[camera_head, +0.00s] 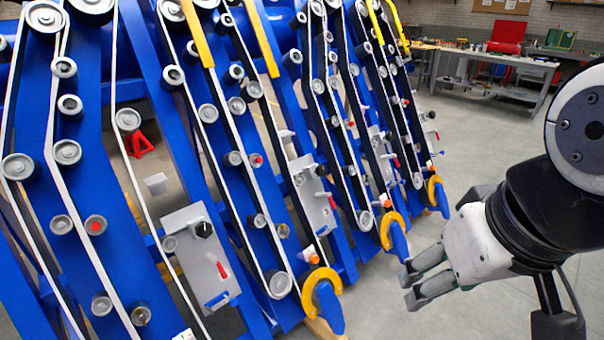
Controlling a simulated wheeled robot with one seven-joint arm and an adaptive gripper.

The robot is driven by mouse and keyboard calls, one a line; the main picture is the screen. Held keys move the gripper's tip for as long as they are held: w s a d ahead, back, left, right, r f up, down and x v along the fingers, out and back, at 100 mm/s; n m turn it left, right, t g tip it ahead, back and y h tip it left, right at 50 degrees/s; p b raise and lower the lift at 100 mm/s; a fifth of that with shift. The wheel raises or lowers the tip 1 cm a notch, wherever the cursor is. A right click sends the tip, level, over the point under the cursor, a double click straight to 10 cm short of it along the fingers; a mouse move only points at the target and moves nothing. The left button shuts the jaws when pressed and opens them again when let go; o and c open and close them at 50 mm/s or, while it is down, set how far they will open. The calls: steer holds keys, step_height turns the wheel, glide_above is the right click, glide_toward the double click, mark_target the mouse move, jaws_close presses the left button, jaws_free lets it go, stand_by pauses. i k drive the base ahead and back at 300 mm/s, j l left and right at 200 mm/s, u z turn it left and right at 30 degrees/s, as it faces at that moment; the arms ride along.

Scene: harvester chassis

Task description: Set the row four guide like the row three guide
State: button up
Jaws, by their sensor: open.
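Several slanted blue rows with white belts and grey rollers fill the left and middle. Three curved yellow guides with blue arms show at the lower row ends: a near one (318,280), a middle one (388,224) and a far one (433,186). Their blue arms point down and slightly right. No row numbers are readable, so I cannot tell which guide is row three or row four. My gripper (409,288) is open and empty, pointing left, right of the near guide and below the middle one. In the picture its upper finger lies close to the middle guide's blue arm; contact cannot be told.
Grey panels stand on the rows: a near one (190,256) with a black knob and red lever, and another (318,205) farther back. A red stand (139,144) is behind the rows. A workbench (490,75) is at the back. Grey floor (480,135) lies clear between.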

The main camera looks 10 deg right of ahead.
mark_target(233, 301)
steer(key=u, duration=0.7)
steer(key=i, duration=0.65)
steer(key=k, duration=0.35)
steer(key=k+l+u, duration=0.15)
steer(key=l, duration=0.15)
steer(key=i+l+u, duration=0.25)
steer(key=l, duration=0.35)
steer(key=i+l+u, duration=0.1)
steer(key=i+l, duration=0.15)
